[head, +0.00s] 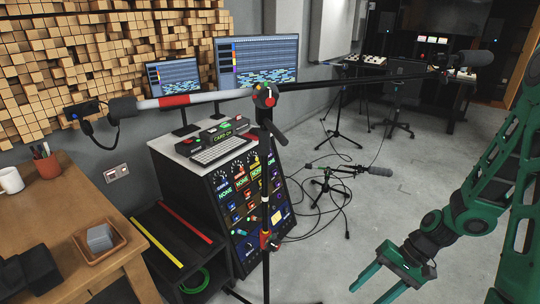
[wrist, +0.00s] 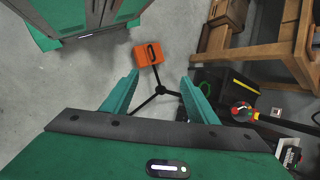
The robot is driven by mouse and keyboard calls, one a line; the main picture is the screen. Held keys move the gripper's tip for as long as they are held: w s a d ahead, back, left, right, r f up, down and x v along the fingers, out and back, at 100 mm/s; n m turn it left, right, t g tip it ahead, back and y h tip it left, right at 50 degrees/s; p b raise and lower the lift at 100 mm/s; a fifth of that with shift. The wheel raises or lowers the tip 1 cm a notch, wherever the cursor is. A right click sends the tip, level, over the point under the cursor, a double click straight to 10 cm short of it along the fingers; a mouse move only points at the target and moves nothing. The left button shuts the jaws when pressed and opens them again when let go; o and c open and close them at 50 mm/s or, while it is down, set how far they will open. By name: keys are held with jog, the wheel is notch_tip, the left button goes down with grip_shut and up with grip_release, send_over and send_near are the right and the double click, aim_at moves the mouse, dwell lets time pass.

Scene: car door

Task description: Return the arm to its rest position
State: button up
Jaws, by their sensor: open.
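My green arm (head: 505,160) comes in from the right edge of the head view, bent at a dark joint, with its forearm pointing down and left. My gripper (head: 368,295) is low at the bottom right over bare grey floor. Its two green fingers are spread apart with nothing between them. In the wrist view, my gripper (wrist: 160,79) also shows open and empty, with the floor behind it.
A microphone stand (head: 266,190) with a long boom stands mid-picture before a control console (head: 245,200). A wooden table (head: 60,215) is at the left. A low microphone stand (head: 328,185) stands beyond my gripper. An orange box (wrist: 148,54) is on the floor.

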jog(key=s+d+r+h, duration=0.2)
jog(key=s+d+r, duration=0.2)
jog(key=r, duration=0.4)
jog(key=s+d+r+m+t+h, duration=0.1)
jog(key=s+d+r+h, duration=0.1)
jog(key=s+d+r, duration=0.3)
jog(key=s+d+r+h, duration=0.2)
jog(key=s+d+r, duration=0.2)
jog(key=r, duration=0.7)
jog(key=shift+s+d+r+m+t, duration=0.15)
jog(key=shift+s+d+m+t, duration=0.2)
jog(key=shift+s, duration=0.45)
jog(key=shift+w+f+h, duration=0.25)
jog(key=shift+w+h, duration=0.05)
jog(key=shift+w, duration=0.35)
